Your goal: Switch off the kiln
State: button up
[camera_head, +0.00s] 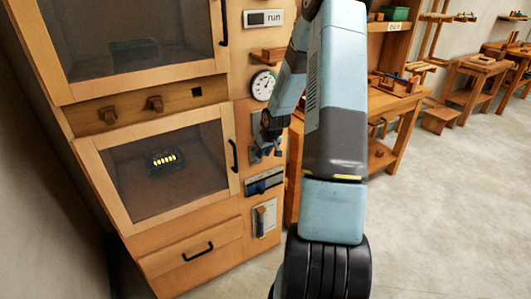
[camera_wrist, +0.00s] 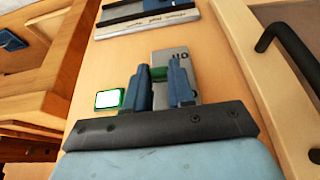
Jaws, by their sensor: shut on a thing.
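The kiln (camera_head: 210,215) is a tall wooden cabinet at the left in the head view, with two glazed doors. Its right-hand panel carries a display reading "run" (camera_head: 273,18), a round dial gauge (camera_head: 263,85) and grey switch plates. My gripper (camera_head: 268,147) is at this panel, below the gauge. In the wrist view my gripper (camera_wrist: 160,80) has its two blue fingers in front of a grey switch plate (camera_wrist: 182,52) with partly hidden lettering. It is shut on the switch's small greenish handle (camera_wrist: 158,74), mostly hidden by the fingers. A green-framed light (camera_wrist: 107,99) sits beside the plate.
Below my gripper are a labelled slot panel (camera_head: 264,181) and another plate with an orange-tipped lever (camera_head: 263,219). A black door handle (camera_wrist: 288,50) is close at the right in the wrist view. Wooden workbenches (camera_head: 400,105) stand behind; the floor at right is clear.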

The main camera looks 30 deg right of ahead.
grip_shut()
jog(key=shift+d, duration=0.35)
jog(key=shift+a, duration=0.25)
jog(key=shift+s+f+t, duration=0.25)
jog(key=shift+f+t, duration=0.6)
jog(key=shift+t, duration=1)
jog(key=shift+s+f+t, duration=0.2)
jog(key=shift+f+t, duration=0.6)
jog(key=shift+t, duration=1)
jog(key=shift+s+f+t, duration=0.25)
jog(key=shift+f+t, duration=0.6)
jog(key=shift+t, duration=1)
jog(key=o, duration=0.7)
grip_release()
jog(key=shift+w, duration=0.1)
jog(key=shift+c, duration=0.2)
